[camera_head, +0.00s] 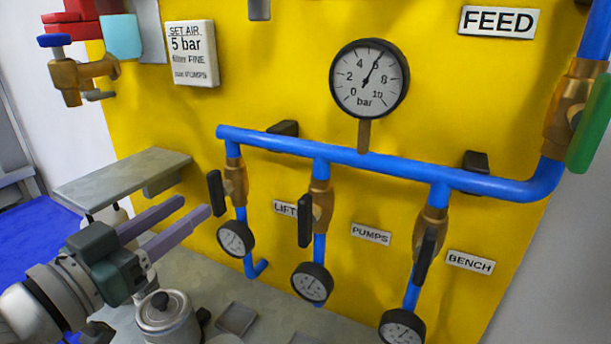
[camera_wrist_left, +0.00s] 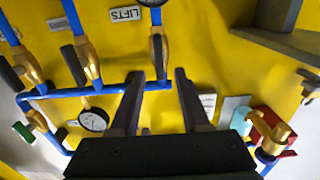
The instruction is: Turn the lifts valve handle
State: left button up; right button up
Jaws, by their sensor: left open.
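The lifts valve is the leftmost brass valve (camera_head: 236,180), beside the LIFTS label (camera_head: 286,208). Its black handle (camera_head: 216,193) hangs roughly upright, along the blue pipe. My left gripper (camera_head: 194,207) is open and empty, its fingertips just left of and slightly below the handle. In the left wrist view the two fingers (camera_wrist_left: 158,74) point toward the lifts valve (camera_wrist_left: 157,30), which lies ahead between them. I cannot tell whether either finger touches the handle. My right gripper is not in view.
The pumps handle (camera_head: 305,221) and bench handle (camera_head: 425,256) are to the right. A grey shelf (camera_head: 125,178) juts out above my left gripper. A lidded metal pot (camera_head: 167,318) stands below it. A large pressure gauge (camera_head: 369,79) is above the blue pipe.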

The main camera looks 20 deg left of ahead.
aim_at(211, 193)
pick_arm(q)
jog(key=shift+w+d, duration=0.15)
jog(key=shift+w, duration=1.2)
jog(key=shift+w+d, duration=0.1)
jog(key=shift+w, duration=1.2)
grip_shut()
